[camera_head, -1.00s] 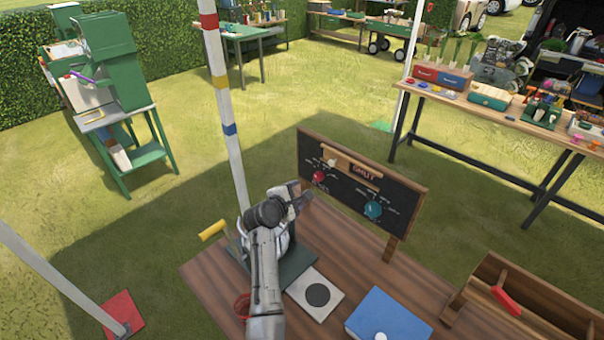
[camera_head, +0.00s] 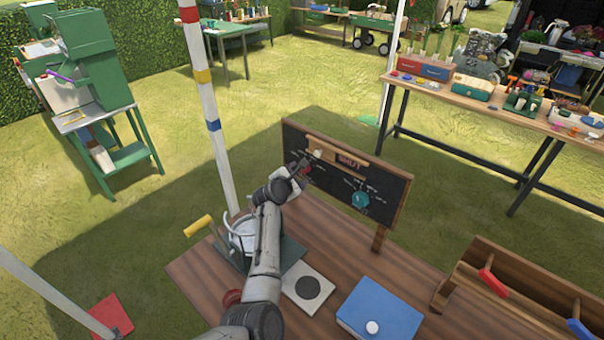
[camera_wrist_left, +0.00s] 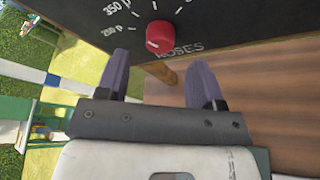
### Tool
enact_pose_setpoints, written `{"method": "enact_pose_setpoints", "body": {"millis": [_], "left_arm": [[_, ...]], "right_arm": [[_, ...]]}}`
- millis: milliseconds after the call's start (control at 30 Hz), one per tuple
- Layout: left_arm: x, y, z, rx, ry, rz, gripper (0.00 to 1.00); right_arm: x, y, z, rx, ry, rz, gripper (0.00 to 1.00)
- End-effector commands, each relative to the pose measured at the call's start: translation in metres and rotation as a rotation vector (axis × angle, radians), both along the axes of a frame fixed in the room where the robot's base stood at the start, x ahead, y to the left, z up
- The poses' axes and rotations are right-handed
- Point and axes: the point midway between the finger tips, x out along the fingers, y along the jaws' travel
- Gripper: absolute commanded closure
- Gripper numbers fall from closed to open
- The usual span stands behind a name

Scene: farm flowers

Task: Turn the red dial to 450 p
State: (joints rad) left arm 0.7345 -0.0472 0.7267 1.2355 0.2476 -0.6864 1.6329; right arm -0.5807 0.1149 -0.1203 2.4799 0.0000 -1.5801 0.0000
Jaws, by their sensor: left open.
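The red dial (camera_wrist_left: 160,36) sits on a black chalkboard (camera_head: 395,188), with the word ROSES under it in the left wrist view. Marks with 350 p and a lower price show at its left; I cannot see a 450 p label. A light mark shows on the dial's face, at its lower left. My left gripper (camera_wrist_left: 158,78) is open, its two purple-grey fingers pointing toward the board with the dial between and beyond their tips. It appears apart from the dial. In the head view, the gripper (camera_head: 299,168) largely covers the dial. My right gripper is not in view.
A teal dial (camera_head: 360,200) is on the board's right part. A blue box (camera_head: 380,308), a white plate with a black disc (camera_head: 308,287) and a wooden tray (camera_head: 520,290) are on the table. A striped pole (camera_head: 208,105) stands left of my arm.

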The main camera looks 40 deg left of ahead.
Motion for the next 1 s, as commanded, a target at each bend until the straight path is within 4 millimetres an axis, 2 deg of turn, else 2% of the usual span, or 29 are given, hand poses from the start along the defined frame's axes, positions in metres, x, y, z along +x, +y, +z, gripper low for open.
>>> {"method": "enact_pose_setpoints", "body": {"millis": [200, 400, 900, 1000], "left_arm": [[0.024, 0.005, -0.009, 0.000, 0.000, -0.001, 0.39], [0.036, 0.007, -0.011, 0.001, -0.001, -0.001, 0.39], [0.041, 0.009, -0.013, 0.001, 0.000, 0.000, 0.39], [0.041, 0.009, -0.013, 0.001, 0.000, 0.000, 0.46]], "right_arm": [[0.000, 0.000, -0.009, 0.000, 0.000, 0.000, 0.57], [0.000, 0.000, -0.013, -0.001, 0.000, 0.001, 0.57], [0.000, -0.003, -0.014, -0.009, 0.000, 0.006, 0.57], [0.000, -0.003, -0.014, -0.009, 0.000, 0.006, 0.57]]}}
